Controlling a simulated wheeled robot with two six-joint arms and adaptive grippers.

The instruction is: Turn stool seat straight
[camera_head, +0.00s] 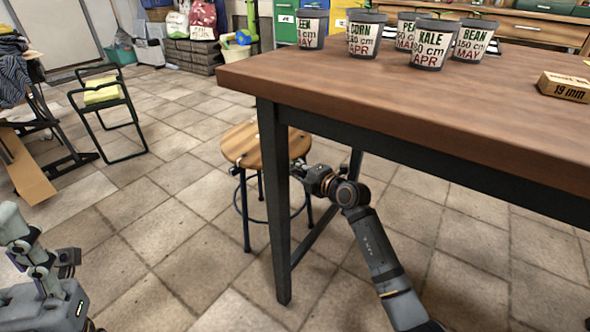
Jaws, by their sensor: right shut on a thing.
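The stool has a round wooden seat (243,147) on dark metal legs and stands on the tiled floor, partly behind the table's front-left leg. Small dark marks show near the seat's left edge. My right gripper (299,170) reaches in under the table and is shut on the right edge of the stool seat. Its fingertips are partly hidden by the table leg. My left gripper (68,257) is at the lower left, far from the stool; its fingers are too small to read.
The wooden table (400,100) bears several labelled pots (365,35) and a small box (564,87) marked 19 mm. Its dark leg (275,200) stands just in front of the stool. Floor left of the stool is clear.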

